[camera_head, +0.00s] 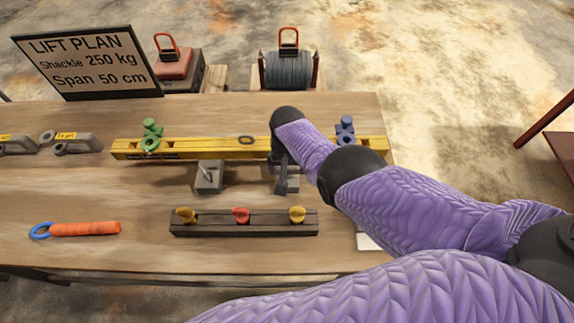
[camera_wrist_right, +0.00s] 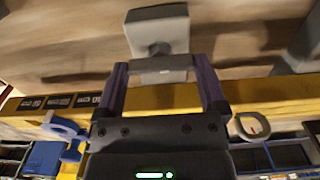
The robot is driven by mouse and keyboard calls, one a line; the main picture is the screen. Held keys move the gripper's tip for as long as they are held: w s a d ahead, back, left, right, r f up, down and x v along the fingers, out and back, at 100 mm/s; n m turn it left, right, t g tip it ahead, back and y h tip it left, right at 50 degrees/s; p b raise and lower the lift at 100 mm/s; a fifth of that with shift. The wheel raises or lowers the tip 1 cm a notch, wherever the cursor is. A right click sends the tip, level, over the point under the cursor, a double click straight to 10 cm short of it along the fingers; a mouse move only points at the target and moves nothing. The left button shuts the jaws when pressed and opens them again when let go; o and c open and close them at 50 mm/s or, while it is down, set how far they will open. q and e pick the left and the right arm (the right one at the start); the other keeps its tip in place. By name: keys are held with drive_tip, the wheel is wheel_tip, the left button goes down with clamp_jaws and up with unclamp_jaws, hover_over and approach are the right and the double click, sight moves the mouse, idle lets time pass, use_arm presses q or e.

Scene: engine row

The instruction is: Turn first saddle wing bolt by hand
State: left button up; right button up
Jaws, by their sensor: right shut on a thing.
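My right gripper (camera_head: 281,158) is at the yellow spreader beam (camera_head: 225,148), over the right-hand grey saddle (camera_head: 293,186). In the right wrist view my right gripper (camera_wrist_right: 163,77) is shut on the grey wing bolt (camera_wrist_right: 162,70), its wings spanning between the two fingers. The bolt's stem meets the saddle block (camera_wrist_right: 157,22). In the head view the gripper and arm hide the bolt and part of that saddle. A second saddle (camera_head: 208,178) with a grey bolt stands to the left, untouched. My left gripper is not in view.
A green shackle (camera_head: 150,135) and a blue shackle (camera_head: 345,130) sit at the beam's ends. A dark rack (camera_head: 245,224) with yellow and red wing pieces lies in front. An orange-handled tool (camera_head: 85,229) lies left. The sign (camera_head: 87,62) stands behind.

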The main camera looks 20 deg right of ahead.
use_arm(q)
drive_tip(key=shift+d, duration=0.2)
use_arm(e)
drive_tip(key=shift+w+r, duration=0.1)
drive_tip(key=shift+r, duration=0.05)
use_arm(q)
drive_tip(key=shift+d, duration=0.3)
use_arm(e)
drive_tip(key=o, duration=0.9)
use_arm(q)
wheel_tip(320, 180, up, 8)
drive_tip(key=p, duration=0.8)
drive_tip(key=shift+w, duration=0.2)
use_arm(e)
wheel_tip(320, 180, up, 10)
drive_tip(key=shift+f, duration=0.1)
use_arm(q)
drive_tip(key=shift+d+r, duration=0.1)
